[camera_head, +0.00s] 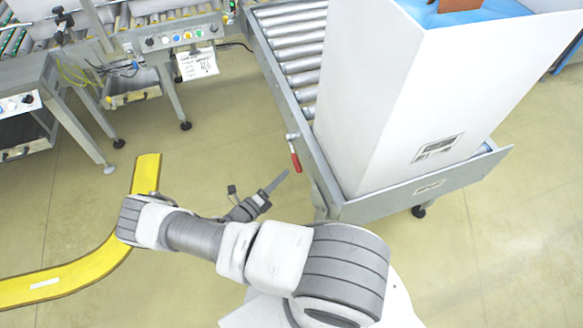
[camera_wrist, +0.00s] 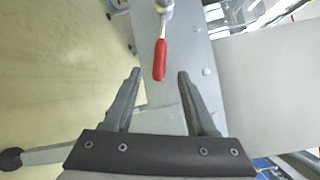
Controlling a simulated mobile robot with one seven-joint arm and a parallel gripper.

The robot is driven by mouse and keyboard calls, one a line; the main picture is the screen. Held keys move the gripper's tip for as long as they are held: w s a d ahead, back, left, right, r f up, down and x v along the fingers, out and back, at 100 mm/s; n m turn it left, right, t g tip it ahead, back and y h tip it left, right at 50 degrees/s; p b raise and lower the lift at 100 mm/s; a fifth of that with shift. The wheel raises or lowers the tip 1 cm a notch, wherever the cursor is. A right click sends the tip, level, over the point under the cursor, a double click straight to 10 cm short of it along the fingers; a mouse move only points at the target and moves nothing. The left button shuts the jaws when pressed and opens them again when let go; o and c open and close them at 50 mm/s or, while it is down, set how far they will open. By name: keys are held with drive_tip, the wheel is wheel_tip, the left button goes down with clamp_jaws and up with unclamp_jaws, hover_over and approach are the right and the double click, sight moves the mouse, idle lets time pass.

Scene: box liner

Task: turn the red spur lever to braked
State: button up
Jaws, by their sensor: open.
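The red spur lever (camera_head: 295,161) hangs from a metal pivot on the side rail of the roller conveyor, its red grip pointing down and slightly right in the head view. In the wrist view the red lever (camera_wrist: 160,60) points straight down from its pivot at the top. My gripper (camera_wrist: 159,72) is open, with one finger on each side of the lever's line. The lever's lower end shows between the fingertips, and no contact is visible. In the head view my gripper (camera_head: 277,182) is just left of and below the lever.
A tall white box (camera_head: 380,110) with a blue liner stands on the roller conveyor (camera_head: 300,65) beside the lever. The conveyor's end plate (camera_head: 425,188) is at the lower right. A yellow floor strip (camera_head: 75,272) curves along the left. Open floor lies left of the conveyor.

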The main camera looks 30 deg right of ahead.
drive_tip(key=x, duration=0.6)
clamp_jaws()
idle(1.3)
